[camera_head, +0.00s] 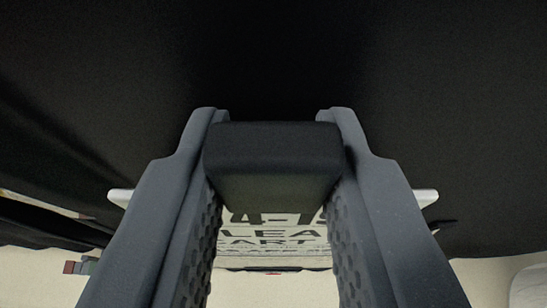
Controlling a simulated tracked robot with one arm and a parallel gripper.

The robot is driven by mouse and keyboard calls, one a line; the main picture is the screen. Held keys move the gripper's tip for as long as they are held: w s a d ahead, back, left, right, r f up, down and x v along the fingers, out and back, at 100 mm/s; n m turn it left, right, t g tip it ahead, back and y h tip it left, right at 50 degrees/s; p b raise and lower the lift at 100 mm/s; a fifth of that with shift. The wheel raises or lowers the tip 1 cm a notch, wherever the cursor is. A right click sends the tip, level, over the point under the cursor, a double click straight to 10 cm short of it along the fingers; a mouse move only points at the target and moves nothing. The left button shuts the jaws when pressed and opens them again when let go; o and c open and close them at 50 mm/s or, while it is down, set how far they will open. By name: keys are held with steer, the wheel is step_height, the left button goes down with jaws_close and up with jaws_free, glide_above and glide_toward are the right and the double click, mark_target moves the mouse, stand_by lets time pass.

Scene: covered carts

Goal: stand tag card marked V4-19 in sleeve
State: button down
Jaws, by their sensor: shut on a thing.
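My gripper (272,140) is shut on a black block (272,170) between its two ridged fingers. A pale tag card (272,236) shows under the block, between the fingers. Its dark print is partly hidden; I read "4-1", "LEA" and "CART", and the full mark cannot be read. White ends (425,197) stick out beyond both fingers and look like parts of the card. The block seems to be the card's grip. I cannot make out a sleeve.
Black cloth (450,90) fills the top and both sides, close around the gripper. A pale beige surface (130,288) shows below its lower edge. Small coloured pieces (80,266) lie at lower left, and a whitish rounded thing (528,287) is at lower right.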

steer(key=shift+f+b, duration=0.6)
steer(key=shift+f, duration=0.85)
steer(key=c, duration=1.1)
jaws_free()
steer(key=shift+s+r, duration=0.1)
steer(key=shift+s, duration=0.05)
steer(key=v, duration=1.3)
steer(key=shift+s+b, duration=0.2)
steer(key=shift+b, duration=0.15)
steer(key=shift+r, duration=0.1)
